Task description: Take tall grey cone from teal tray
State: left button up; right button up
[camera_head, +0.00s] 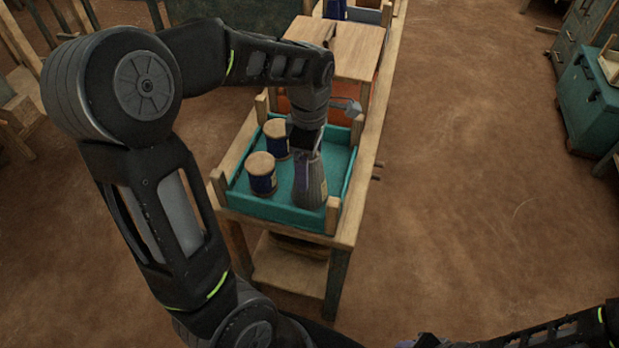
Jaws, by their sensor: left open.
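The teal tray (275,211) sits on top of a wooden stand. The tall grey cone (311,188) stands in the tray near its front right side. My left gripper (306,155) reaches down from above over the cone's upper part. Its jaws are open, and the cone's top is hidden behind the gripper. I cannot tell whether the fingers touch the cone. My right arm shows only in part at the bottom right, and its gripper is not seen.
Two dark blue spools with wooden tops, a front one (262,176) and a rear one (275,139), stand in the tray left of the cone. Wooden corner posts rise around the tray. A wooden box (350,50) stands behind. Open brown floor lies to the right; a teal chest (586,100) stands at far right.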

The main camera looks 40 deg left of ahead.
pick_arm(q)
jog(key=shift+f, duration=0.9)
grip_shut()
dwell(0.6)
